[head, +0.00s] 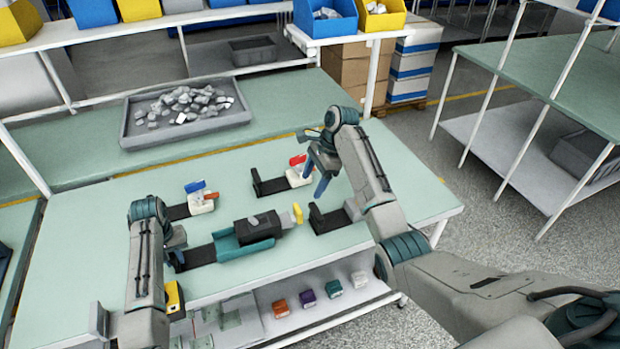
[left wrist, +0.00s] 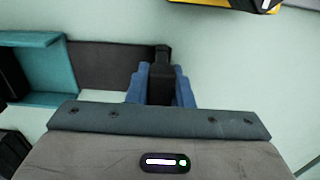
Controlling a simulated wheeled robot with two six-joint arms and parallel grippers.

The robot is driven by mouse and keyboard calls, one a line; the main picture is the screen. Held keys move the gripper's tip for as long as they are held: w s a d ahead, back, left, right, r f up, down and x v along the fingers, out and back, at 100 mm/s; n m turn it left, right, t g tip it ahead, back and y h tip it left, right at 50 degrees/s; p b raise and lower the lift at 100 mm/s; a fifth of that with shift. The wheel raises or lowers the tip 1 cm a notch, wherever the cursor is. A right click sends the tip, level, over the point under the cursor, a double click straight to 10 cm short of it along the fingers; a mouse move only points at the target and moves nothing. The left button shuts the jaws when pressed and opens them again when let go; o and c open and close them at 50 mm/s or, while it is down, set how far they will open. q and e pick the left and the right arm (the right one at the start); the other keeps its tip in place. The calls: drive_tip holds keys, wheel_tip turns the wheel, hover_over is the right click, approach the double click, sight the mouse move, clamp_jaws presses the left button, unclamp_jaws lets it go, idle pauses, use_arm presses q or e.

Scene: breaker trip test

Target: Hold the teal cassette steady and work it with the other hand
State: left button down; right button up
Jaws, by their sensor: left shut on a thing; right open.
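The teal cassette (head: 228,247) lies on the green bench in the head view, with a dark grey block set in it and a black bar (head: 198,256) running out to its left. A yellow piece (head: 297,213) shows at the block's right end. In the left wrist view the teal cassette (left wrist: 38,55) is at the left. My left gripper (left wrist: 160,88) is shut on the narrow end of the black bar (left wrist: 105,65); its fingers are mostly hidden in the head view. My right gripper (head: 320,184) is open and empty, above the bench to the upper right of the cassette.
A white unit with a blue lever (head: 200,200) stands behind the cassette; one with a red lever (head: 298,173) stands near my right gripper. A black bracket (head: 328,219) is to the right. A grey tray of rubble (head: 185,137) sits at the back. Several small coloured blocks lie on the lower shelf.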

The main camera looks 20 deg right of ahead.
use_arm(q)
drive_tip(key=c, duration=1.2)
unclamp_jaws()
drive_tip(key=shift+r, duration=0.15)
